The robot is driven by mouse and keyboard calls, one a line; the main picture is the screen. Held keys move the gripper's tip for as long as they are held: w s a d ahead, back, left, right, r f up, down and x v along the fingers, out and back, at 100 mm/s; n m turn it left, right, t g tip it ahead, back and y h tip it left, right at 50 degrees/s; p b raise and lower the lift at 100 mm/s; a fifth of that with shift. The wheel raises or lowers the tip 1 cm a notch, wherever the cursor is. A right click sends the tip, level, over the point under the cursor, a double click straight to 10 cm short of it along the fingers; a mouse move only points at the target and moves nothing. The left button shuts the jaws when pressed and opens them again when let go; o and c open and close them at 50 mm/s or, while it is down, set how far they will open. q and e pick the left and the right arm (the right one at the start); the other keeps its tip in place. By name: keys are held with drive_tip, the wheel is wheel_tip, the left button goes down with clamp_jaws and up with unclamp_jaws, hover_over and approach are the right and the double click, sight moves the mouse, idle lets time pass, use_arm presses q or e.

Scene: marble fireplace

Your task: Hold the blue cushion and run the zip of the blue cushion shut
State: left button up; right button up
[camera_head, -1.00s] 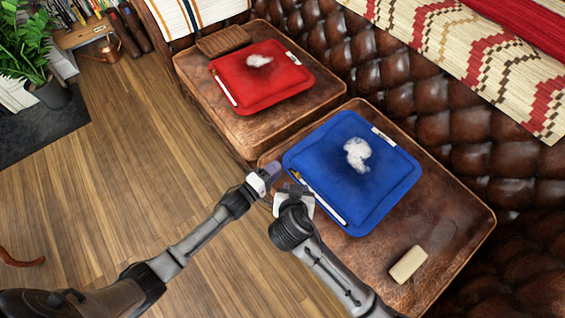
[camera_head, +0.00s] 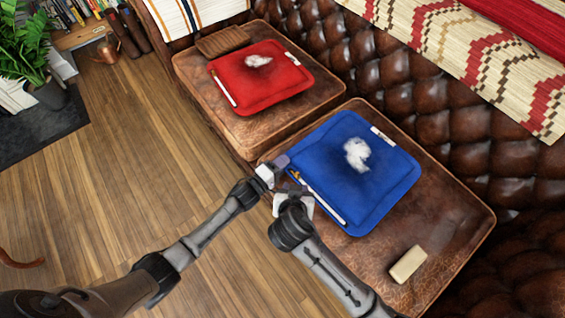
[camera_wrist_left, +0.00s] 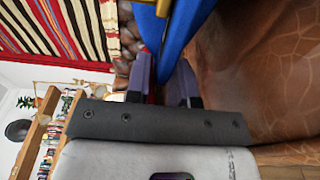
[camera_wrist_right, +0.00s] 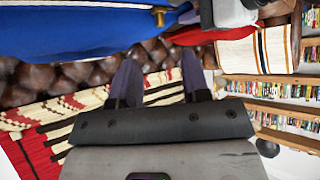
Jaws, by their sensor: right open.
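The blue cushion (camera_head: 335,150) lies on the near brown leather seat, with white stuffing (camera_head: 357,154) on its top. Its zip (camera_head: 320,202) shows as a pale strip along the front-left edge. A small brass zip slider (camera_head: 296,176) sits near the left corner; it also shows in the right wrist view (camera_wrist_right: 158,16). My left gripper (camera_head: 281,163) is at that left corner, its fingers close together with blue fabric between them in the left wrist view (camera_wrist_left: 161,78). My right gripper (camera_head: 296,190) is open and empty beside the zip edge, short of the slider.
A red cushion (camera_head: 275,80) with white stuffing lies on the far seat (camera_head: 205,88), beside a brown ribbed block (camera_head: 222,40). A cream block (camera_head: 408,264) lies on the near seat (camera_head: 455,225). A tufted leather back (camera_head: 400,80) stands behind. Wooden floor (camera_head: 130,150) is clear at left.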

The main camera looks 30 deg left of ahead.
use_arm(q)
clamp_jaws()
use_arm(e)
drive_tip(key=shift+c, duration=0.4)
